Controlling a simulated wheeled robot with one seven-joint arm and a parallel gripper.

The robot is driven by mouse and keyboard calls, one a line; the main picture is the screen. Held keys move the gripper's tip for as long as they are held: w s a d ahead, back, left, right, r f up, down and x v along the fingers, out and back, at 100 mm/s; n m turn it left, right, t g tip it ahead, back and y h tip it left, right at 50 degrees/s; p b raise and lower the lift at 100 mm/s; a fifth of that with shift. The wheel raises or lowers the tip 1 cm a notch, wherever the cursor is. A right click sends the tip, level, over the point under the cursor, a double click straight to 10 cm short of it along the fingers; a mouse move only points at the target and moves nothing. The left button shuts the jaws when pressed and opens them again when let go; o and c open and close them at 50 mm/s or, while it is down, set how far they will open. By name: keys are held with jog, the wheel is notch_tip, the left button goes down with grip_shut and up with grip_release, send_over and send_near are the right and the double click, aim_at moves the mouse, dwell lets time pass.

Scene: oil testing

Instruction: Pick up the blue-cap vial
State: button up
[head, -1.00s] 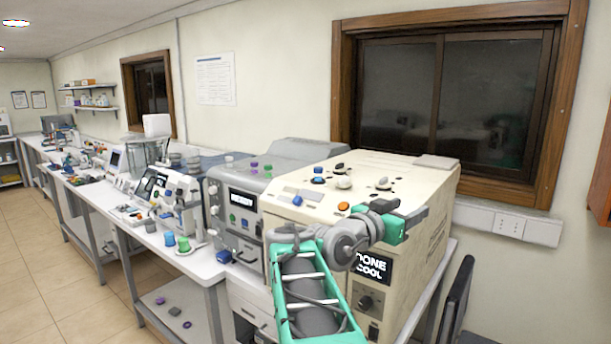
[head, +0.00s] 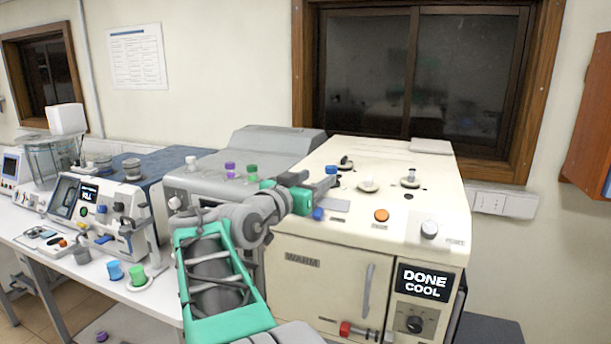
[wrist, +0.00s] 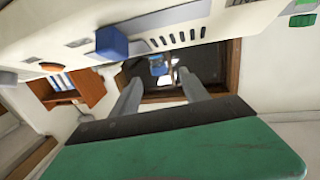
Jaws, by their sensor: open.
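The blue-cap vial (head: 331,170) stands on top of the cream machine (head: 318,262), near its left side. In the wrist view a small blue-capped item (wrist: 158,68), apparently this vial, shows between the two grey fingers and beyond their tips. My gripper (wrist: 160,78) is open, with its fingers apart and nothing held. In the head view my gripper (head: 309,188) is just in front and left of the vial; the gap to it is hard to judge and its fingers are mostly hidden.
A blue block-like knob (head: 318,214) sits on the machine's front top edge, close to my gripper; it also shows in the wrist view (wrist: 112,42). An orange button (head: 381,215) is to the right. Purple (head: 230,169) and green (head: 252,172) caps stand on the grey machine.

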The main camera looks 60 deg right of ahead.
aim_at(328, 173)
jog(key=shift+d+r, duration=0.15)
jog(key=shift+d, duration=0.2)
jog(key=d+p, duration=0.1)
jog(key=d, duration=0.1)
jog(key=d+p, duration=0.3)
jog(key=d, duration=0.1)
jog(key=shift+s+d+f, duration=0.2)
jog(key=shift+s+d, duration=0.1)
jog(key=shift+d+f, duration=0.15)
jog(key=shift+d, duration=0.15)
jog(key=shift+a, duration=0.1)
jog(key=shift+c, duration=0.5)
grip_shut()
